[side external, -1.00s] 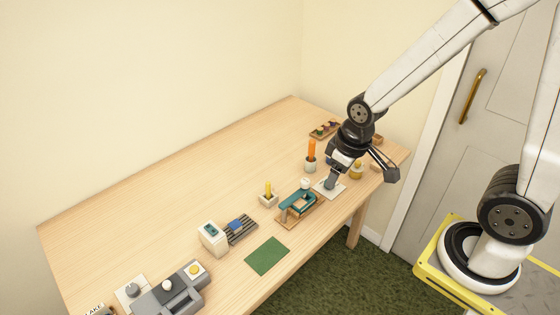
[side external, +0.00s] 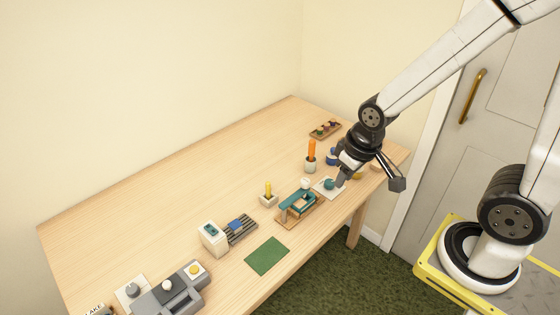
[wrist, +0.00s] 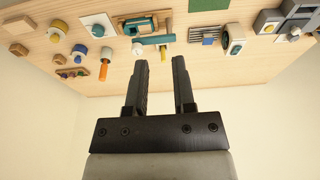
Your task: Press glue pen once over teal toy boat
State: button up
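An upright orange pen (side external: 311,149) stands in a small pale holder; it also shows in the wrist view (wrist: 104,69). A yellow pen (side external: 268,188) stands in a beige holder nearer the middle. I cannot tell which is the glue pen. A teal object (side external: 296,203), possibly the toy boat, sits on a wooden board near the front edge; its details are too small to be sure. My gripper (wrist: 160,62) is open and empty. In the side view my gripper (side external: 341,181) is beside a teal knob (side external: 330,184) on a white plate.
A blue knob (side external: 333,155) and a wooden tray of small pieces (side external: 325,129) are behind my gripper. A green mat (side external: 267,256), a white box (side external: 213,239) and a grey machine (side external: 172,290) stand toward the left. The table's back left is clear.

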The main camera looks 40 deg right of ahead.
grip_shut()
dwell(1.4)
